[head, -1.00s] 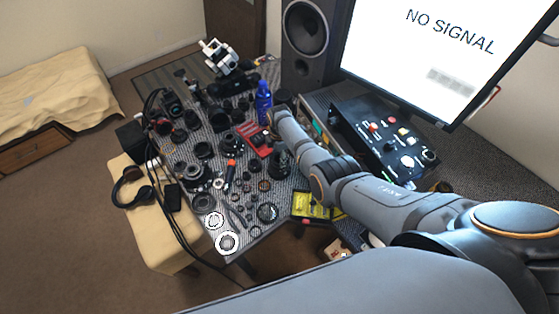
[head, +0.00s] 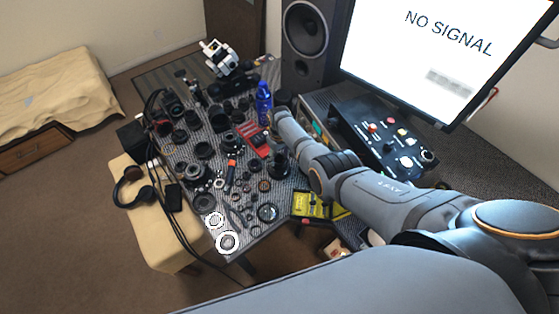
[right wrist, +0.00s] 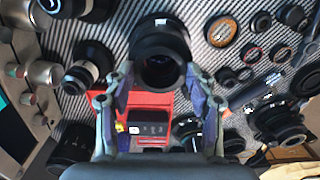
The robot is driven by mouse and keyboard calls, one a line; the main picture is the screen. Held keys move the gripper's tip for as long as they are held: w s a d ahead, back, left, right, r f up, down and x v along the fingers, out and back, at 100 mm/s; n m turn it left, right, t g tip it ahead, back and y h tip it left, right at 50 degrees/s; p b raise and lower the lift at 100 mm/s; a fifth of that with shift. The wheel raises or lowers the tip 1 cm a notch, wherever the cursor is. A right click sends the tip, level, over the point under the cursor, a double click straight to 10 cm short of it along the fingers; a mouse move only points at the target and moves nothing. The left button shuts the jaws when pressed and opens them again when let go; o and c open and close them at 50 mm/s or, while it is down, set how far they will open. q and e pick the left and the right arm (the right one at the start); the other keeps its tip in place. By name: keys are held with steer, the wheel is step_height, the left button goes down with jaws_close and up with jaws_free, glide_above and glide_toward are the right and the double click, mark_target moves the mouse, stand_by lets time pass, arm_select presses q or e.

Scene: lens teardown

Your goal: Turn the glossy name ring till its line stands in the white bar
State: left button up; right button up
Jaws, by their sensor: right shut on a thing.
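In the right wrist view, a black lens barrel with a dark round opening (right wrist: 159,62) stands between the fingers of my right gripper (right wrist: 160,78). Its dark front rim appears to be the glossy name ring (right wrist: 160,28). The two fingers press on it from both sides. My left gripper is not in view.
Several lenses and loose rings crowd the striped mat around the gripper. A blue bottle (head: 264,98) stands close behind it. A black control box (head: 385,140), a speaker (head: 305,40) and a monitor (head: 440,50) stand to the right and back. Two white rings (head: 228,243) lie at the front corner.

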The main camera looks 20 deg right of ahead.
steer(key=o, duration=1.5)
steer(key=shift+m, duration=0.4)
step_height(320, 180, up, 12)
